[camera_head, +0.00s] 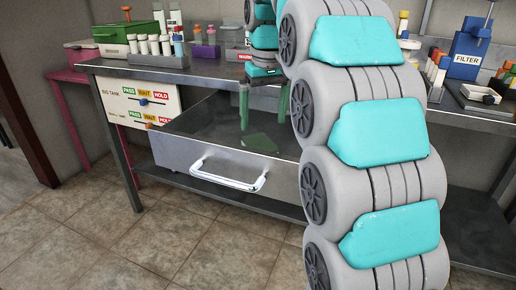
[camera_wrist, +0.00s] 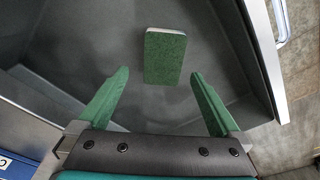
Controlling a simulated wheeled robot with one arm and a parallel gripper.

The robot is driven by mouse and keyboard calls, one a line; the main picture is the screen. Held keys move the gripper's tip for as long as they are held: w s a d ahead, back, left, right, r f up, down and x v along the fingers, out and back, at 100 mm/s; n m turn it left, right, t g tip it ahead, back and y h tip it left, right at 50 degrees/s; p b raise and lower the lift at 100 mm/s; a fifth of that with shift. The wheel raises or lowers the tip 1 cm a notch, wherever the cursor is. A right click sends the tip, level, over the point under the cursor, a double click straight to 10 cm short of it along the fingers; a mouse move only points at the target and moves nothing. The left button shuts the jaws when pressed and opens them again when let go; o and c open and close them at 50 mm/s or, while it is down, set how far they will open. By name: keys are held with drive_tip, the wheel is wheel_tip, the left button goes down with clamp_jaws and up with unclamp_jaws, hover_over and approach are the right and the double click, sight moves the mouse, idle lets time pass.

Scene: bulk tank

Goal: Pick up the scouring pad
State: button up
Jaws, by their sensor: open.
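The scouring pad is a small green rectangle (camera_wrist: 165,57) with a pale edge, lying flat on the grey floor of the open drawer. In the head view the pad (camera_head: 259,143) shows inside the drawer (camera_head: 222,166). My gripper (camera_wrist: 158,92) is open and empty, its two green fingers spread wide. In the wrist view the pad lies ahead of the fingertips, between their lines and apart from both. In the head view my gripper (camera_head: 263,103) hangs over the drawer, its fingers pointing down.
The drawer's white handle (camera_head: 228,177) faces front. Above is a metal worktop (camera_head: 130,68) with a green box (camera_head: 125,37), several bottles and a blue FILTER box (camera_head: 467,52). A PASS/WAIT/HOLD panel (camera_head: 143,104) hangs at the left. The drawer floor around the pad is clear.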

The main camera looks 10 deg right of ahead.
sight(259, 143)
drive_tip(key=shift+w+a+f, duration=0.1)
drive_tip(key=shift+w+f, duration=0.1)
drive_tip(key=shift+f, duration=1.05)
drive_tip(key=shift+w+a+f, duration=0.15)
drive_tip(key=shift+f, duration=1.1)
drive_tip(key=shift+w+a+f, duration=0.1)
drive_tip(key=shift+w+f, duration=0.1)
drive_tip(key=shift+f, duration=1.05)
drive_tip(key=shift+c, duration=0.2)
drive_tip(key=c, duration=1.2)
drive_tip(key=shift+c, duration=0.2)
drive_tip(key=shift+r, duration=0.15)
wheel_tip(259, 143, up, 8)
drive_tip(key=shift+r+p, duration=0.25)
drive_tip(key=shift+p, duration=0.35)
drive_tip(key=shift+r+p, duration=0.45)
drive_tip(key=shift+r, duration=0.2)
